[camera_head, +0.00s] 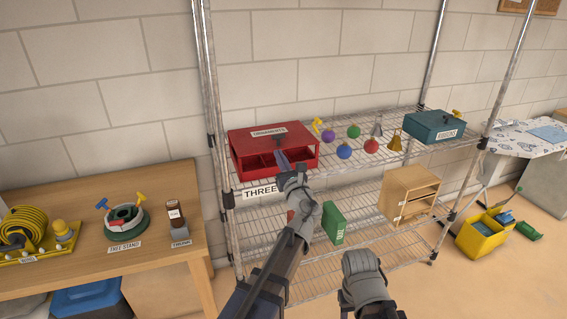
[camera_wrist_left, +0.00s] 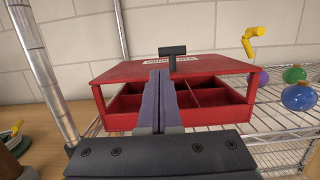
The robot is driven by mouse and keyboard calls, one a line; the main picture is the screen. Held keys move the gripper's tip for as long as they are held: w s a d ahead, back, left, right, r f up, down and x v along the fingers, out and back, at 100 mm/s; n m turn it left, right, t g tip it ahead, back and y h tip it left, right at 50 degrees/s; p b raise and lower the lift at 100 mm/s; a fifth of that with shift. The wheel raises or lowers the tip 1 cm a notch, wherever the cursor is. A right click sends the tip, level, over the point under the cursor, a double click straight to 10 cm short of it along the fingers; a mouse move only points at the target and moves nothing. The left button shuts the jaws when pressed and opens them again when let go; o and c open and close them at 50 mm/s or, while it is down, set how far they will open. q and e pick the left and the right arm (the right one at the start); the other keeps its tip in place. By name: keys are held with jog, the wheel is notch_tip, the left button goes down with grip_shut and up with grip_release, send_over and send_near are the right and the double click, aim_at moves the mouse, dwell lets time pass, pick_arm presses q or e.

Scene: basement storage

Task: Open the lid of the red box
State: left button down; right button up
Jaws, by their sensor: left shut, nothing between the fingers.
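The red box (camera_head: 287,161) stands on the upper wire shelf at the left, with a white label on its lid. Its lid (camera_wrist_left: 205,67) lies over the back and top, with a gap at the front showing divided compartments. A dark T-shaped handle (camera_wrist_left: 172,51) stands on the lid. My left gripper (camera_head: 281,157) is shut and empty, in front of the box. In the left wrist view the closed fingers (camera_wrist_left: 160,75) overlap the lid's front edge, just below the handle; I cannot tell whether they touch. Of my right arm only grey links show; its fingers are not visible.
Coloured balls (camera_head: 344,151) and bells lie right of the box, with a yellow hook (camera_head: 317,125) close by. A teal box (camera_head: 435,126) stands at the shelf's right. A metal post (camera_head: 212,140) rises at the left. A wooden table (camera_head: 150,190) holds other items.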

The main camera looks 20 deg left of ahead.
aim_at(276, 148)
pick_arm(q)
jog(key=shift+x, duration=2.25)
jog(key=shift+r+p, duration=0.1)
jog(key=shift+p, duration=0.25)
